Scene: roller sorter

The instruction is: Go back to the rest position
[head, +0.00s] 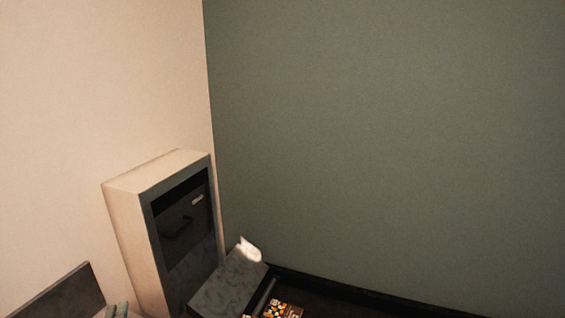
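Neither of my grippers shows in the head view, and no part of my arms can be made out with certainty. The view looks at a room corner, with a cream wall (90,90) on the left and a grey-green wall (390,140) on the right.
A pale upright cabinet (128,225) with a dark front stands in the corner. A grey box-like block (228,288) with a small white object (250,250) is beside it. A patterned orange, black and white item (283,311) lies low. A dark panel (62,295) is at bottom left.

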